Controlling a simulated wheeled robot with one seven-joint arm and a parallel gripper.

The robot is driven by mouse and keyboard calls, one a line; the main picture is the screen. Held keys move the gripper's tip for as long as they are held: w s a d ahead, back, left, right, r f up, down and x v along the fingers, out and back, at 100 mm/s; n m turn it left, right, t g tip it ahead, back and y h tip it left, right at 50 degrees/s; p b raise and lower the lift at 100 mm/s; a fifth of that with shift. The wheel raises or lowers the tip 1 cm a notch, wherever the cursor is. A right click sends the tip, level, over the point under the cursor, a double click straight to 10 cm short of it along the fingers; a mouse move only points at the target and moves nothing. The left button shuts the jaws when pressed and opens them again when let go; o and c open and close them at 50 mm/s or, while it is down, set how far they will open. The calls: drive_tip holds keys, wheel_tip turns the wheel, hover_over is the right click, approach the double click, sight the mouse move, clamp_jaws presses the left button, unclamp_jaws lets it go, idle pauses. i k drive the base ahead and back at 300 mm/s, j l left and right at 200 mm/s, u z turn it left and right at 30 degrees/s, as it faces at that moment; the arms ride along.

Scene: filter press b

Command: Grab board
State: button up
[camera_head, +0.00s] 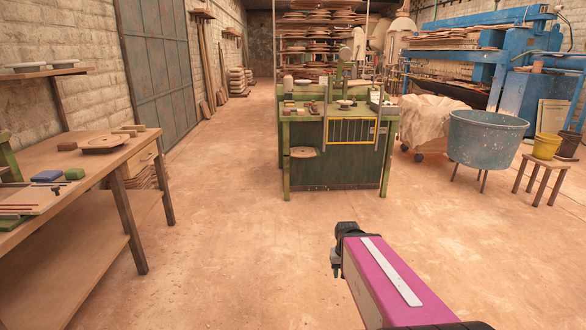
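Several things could be the board. A flat brown round board (103,144) lies on the wooden table at left. Another flat round piece (303,152) sits low at the left front of the green bench. Long planks (206,70) lean on the back left wall. My arm enters from the bottom right, with a pink link and a dark end part (346,235) over bare floor. It is well apart from the table and the bench. I cannot make out fingers or anything held there.
The wooden table (138,228) fills the left side and carries small blocks and a blue box. The green bench (340,178) stands at centre. A blue tub (487,140), a stool (540,168) with a yellow bucket, and blue machinery stand right. The floor between is clear.

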sight(299, 151)
drive_tip(key=i, duration=1.8)
drive_tip(key=i+u, duration=0.15)
drive_tip(key=i, duration=0.25)
drive_tip(key=i+l+u, duration=0.15)
drive_tip(key=i, duration=0.3)
drive_tip(key=i+l+u, duration=0.15)
drive_tip(key=i, duration=0.25)
drive_tip(key=i+l+u, duration=0.15)
drive_tip(key=i, duration=0.25)
